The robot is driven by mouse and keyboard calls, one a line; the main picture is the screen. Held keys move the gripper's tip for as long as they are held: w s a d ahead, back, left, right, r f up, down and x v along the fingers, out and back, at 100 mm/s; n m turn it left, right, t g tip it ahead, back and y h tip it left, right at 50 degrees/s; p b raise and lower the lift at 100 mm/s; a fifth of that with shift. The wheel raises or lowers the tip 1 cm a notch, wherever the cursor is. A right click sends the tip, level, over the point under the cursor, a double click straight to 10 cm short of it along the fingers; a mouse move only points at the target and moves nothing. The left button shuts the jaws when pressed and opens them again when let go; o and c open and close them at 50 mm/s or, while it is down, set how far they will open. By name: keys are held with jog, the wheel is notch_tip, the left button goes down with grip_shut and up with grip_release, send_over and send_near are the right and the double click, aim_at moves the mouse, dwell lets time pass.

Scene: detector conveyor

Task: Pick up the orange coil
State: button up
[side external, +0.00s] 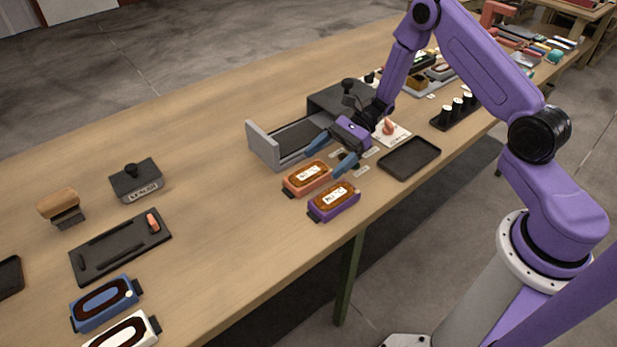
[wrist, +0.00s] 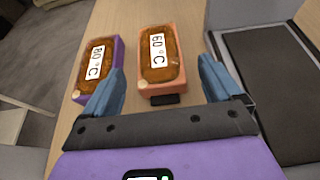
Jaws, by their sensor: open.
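The orange coil (side external: 307,178) is an orange-framed block with a brown winding and a white label. It lies flat on the wooden table; in the wrist view the coil (wrist: 160,46) has a "60 °C" label. The purple coil (side external: 334,203), labelled "80 °C" in the wrist view (wrist: 98,62), lies beside it with a narrow gap. My gripper (side external: 324,160) is open and empty, with blue fingers just behind and above the orange coil. In the wrist view the gripper (wrist: 161,75) has its fingers spread either side of the orange coil's near end. Whether they touch it is unclear.
A grey open drawer unit (side external: 262,146) stands close behind the orange coil. A black tray (side external: 410,158) lies to the right. A black tool tray (side external: 122,246), blue coil (side external: 105,303) and white coil (side external: 126,332) are at left. The table between is clear.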

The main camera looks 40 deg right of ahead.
aim_at(313, 171)
jog(key=x, duration=0.4)
jog(key=shift+a, duration=0.15)
jog(key=c, duration=1.2)
jog(key=shift+c, duration=0.2)
jog(key=shift+r, duration=0.15)
